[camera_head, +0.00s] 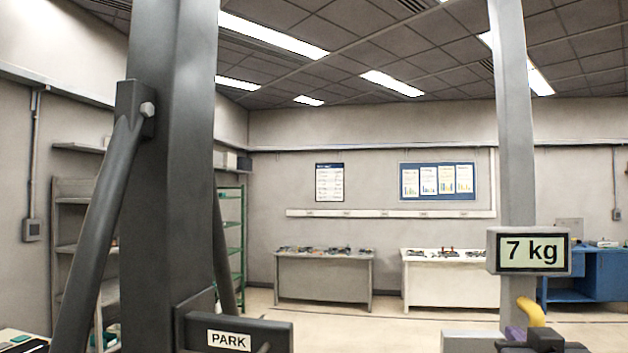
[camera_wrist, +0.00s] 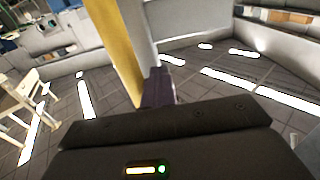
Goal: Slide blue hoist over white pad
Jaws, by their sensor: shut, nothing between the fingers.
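No blue hoist and no white pad can be made out in either view. A dark grey column (camera_head: 170,150) with a slanted brace stands close on the left of the head view, with a plate marked PARK (camera_head: 230,340). A light grey post (camera_head: 515,110) on the right bears a display reading 7 kg (camera_head: 530,252). A bent yellow bar (camera_head: 532,312) shows below it. In the wrist view the shut fingers (camera_wrist: 158,85) are just beside a yellow bar (camera_wrist: 122,45); contact cannot be told.
A grey bench (camera_head: 323,281) and a white bench (camera_head: 440,285) with small parts stand by the far wall. A blue workbench (camera_head: 585,276) is at right. Shelving (camera_head: 72,230) stands at left. The floor (camera_head: 390,318) between is clear.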

